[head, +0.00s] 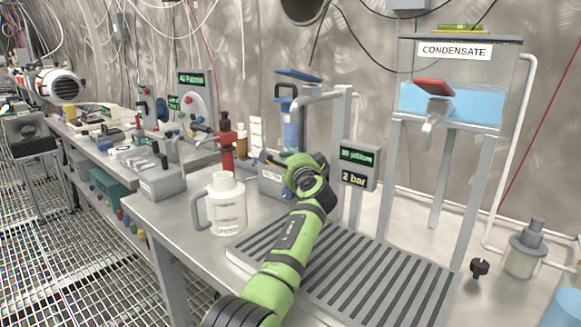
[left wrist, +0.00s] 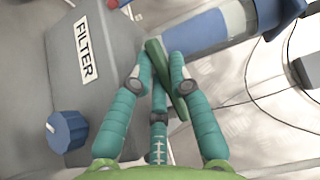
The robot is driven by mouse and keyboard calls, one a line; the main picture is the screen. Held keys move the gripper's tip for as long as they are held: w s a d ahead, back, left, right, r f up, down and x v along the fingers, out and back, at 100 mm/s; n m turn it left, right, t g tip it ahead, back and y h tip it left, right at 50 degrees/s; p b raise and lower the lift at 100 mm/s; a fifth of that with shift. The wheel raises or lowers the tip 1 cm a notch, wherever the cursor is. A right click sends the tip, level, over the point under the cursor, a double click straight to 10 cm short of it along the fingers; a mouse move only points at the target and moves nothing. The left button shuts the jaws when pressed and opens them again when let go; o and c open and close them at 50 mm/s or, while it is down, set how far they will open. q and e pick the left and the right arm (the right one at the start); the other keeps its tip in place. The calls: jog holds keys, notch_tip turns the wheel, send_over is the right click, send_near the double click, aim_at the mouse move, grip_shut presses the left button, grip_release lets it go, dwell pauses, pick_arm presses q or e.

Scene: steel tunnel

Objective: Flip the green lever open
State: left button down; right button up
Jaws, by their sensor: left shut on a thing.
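The green lever (left wrist: 157,52) is a dark green bar in the left wrist view, between the fingers of my left gripper (left wrist: 161,62). The gripper is shut on it. The lever is beside a grey box marked FILTER (left wrist: 88,85) and a clear cylinder with blue liquid (left wrist: 198,33). In the head view, my left gripper (head: 303,168) is at the filter unit (head: 270,182) on the bench. The wrist hides the fingers and lever there. My right gripper is not in view.
A white jug (head: 227,205) stands left of my arm, and a slotted drain grate (head: 355,275) lies under it to the right. A 2 bar display (head: 355,165) stands close to my wrist. A CONDENSATE tank (head: 455,100) stands at the right.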

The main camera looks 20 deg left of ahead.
pick_arm(q)
jog(key=shift+f, duration=0.2)
jog(key=c, duration=1.4)
grip_release()
jog(key=shift+s+r, duration=0.1)
